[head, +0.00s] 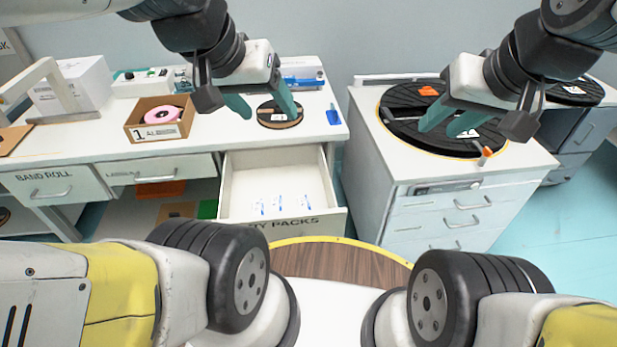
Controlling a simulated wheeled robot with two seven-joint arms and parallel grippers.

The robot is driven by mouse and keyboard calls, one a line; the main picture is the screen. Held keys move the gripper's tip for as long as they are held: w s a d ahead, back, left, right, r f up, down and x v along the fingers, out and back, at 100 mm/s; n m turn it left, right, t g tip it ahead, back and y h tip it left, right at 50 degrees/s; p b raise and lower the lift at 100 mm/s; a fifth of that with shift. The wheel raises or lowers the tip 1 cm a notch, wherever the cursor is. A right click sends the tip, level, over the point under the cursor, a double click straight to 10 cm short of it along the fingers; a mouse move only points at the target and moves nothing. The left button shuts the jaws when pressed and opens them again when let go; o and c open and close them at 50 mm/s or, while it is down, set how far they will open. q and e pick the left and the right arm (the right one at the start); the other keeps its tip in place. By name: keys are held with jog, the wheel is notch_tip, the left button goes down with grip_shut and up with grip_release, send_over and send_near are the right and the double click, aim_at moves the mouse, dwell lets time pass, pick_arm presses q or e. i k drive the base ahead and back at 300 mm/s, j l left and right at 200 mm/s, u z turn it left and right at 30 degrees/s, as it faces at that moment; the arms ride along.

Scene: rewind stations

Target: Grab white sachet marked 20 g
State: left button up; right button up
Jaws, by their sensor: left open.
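Several small white sachets with blue marks (280,204) lie flat on the floor of an open white drawer (237,187), near its front. Their print is too small to read, so I cannot tell which is marked 20 g. The drawer front is lettered "...TY PACKS", its start hidden by my arm. My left gripper (264,108) is open and empty, above the table behind the drawer, its teal fingertips around a small dark disc in the picture. My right gripper (449,121) has its teal fingers apart and empty, over the black round turntable (400,135) on the right cabinet.
A cardboard box (146,132) with a pink roll stands on the left table. The dark disc (266,121) has a white tag. A blue item (333,116) lies by the table's right edge. A gap separates the table from the right cabinet (400,222). The drawer is open at the top.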

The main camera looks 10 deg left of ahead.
aim_at(257, 206)
jog(key=j+u, duration=0.2)
jog(key=u, duration=0.15)
jog(key=j+u, duration=0.2)
jog(key=u, duration=0.15)
jog(key=j+u, duration=0.2)
jog(key=u, duration=0.15)
